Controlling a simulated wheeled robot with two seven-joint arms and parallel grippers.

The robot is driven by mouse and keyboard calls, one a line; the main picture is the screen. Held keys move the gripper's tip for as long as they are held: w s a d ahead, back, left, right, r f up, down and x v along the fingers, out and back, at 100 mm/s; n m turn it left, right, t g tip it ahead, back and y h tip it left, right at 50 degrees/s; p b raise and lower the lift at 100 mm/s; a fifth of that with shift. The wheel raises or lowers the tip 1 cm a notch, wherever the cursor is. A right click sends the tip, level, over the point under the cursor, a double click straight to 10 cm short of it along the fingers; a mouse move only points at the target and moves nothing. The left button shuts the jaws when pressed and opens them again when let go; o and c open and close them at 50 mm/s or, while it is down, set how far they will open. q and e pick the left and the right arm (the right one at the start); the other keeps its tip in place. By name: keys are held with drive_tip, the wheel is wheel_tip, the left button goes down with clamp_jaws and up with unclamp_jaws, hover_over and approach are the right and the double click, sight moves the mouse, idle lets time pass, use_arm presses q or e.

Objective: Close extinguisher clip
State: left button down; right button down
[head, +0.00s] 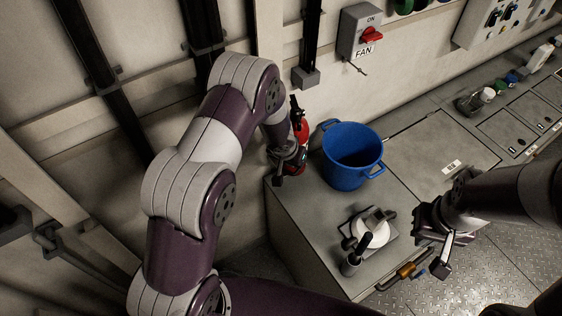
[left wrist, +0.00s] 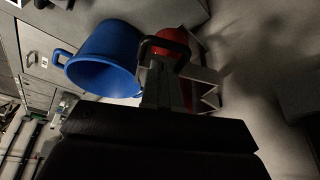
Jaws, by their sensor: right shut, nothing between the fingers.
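The red fire extinguisher (head: 301,127) with a black top stands against the wall, left of the blue bucket. In the left wrist view the extinguisher (left wrist: 187,88) is partly covered by grey parts and a black curved piece (left wrist: 165,48). I cannot tell clearly which of these belong to the clip or whether the clip is closed. My left gripper (head: 284,165) is low at the extinguisher's front left, close to it; whether it touches is unclear. Its fingers are too small and dark to read. My right gripper (head: 441,257) is shut and empty, at the right, away from the extinguisher.
The blue bucket (head: 350,160) stands right beside the extinguisher on the grey cabinet top (head: 310,215). A white round fitting (head: 369,232) and a black-handled item (head: 356,255) are nearer the front. The fan switch box (head: 360,30) is on the wall above.

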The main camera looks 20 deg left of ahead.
use_arm(q)
drive_tip(key=shift+w+d+n+y+b, duration=0.35)
drive_tip(key=shift+w+d+n+b, duration=0.35)
drive_tip(key=shift+w+n+b, duration=0.3)
drive_tip(key=shift+w+d+n+y+b, duration=0.35)
drive_tip(key=shift+w+d+n+b, duration=0.3)
drive_tip(key=shift+w+n+b, duration=0.35)
drive_tip(key=shift+f, duration=0.1)
